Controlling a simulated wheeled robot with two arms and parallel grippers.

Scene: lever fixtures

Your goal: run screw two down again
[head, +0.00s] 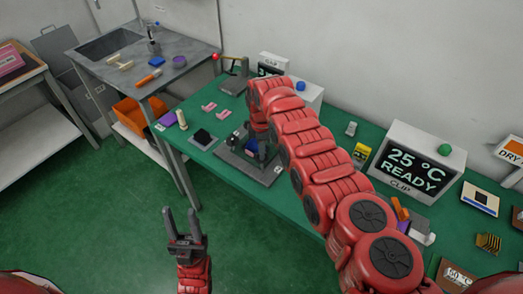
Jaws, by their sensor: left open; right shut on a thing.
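A dark fixture on a grey base plate (232,161) stands on the green table, left of the middle. My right arm reaches over the table and bends down to it. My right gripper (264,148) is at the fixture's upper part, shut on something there. The arm and gripper hide most of that part, and I cannot make out screw two or tell the screws apart. My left gripper (182,226) is open and empty, fingers pointing up, over the floor in front of the table.
A lever fixture with a red knob (215,57) stands at the table's far left. Pink parts (222,113) and a black pad (202,138) lie left of the fixture. A display box reading "25 °C READY" (412,164) stands to the right. A grey sink bench (172,72) is at the left.

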